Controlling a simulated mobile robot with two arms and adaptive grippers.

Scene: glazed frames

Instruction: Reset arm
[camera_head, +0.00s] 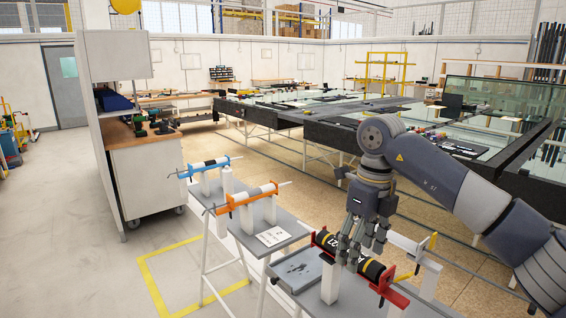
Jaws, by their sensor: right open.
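My right gripper (360,252) comes in from the right on my grey arm and points down. Its fingers are spread open over a black cylinder (372,270) with yellow bands and red end clamps. The fingers hide part of the cylinder, and I cannot tell whether they touch it. The cylinder lies level on white supports on a narrow grey stand at the front. My left gripper is not in view.
A cylinder with orange clamps (247,198) and one with blue clamps (208,167) lie on stands to the left. A white sheet (273,237) and a grey tray (299,269) are close by. A long glass-topped table (322,130) stands behind.

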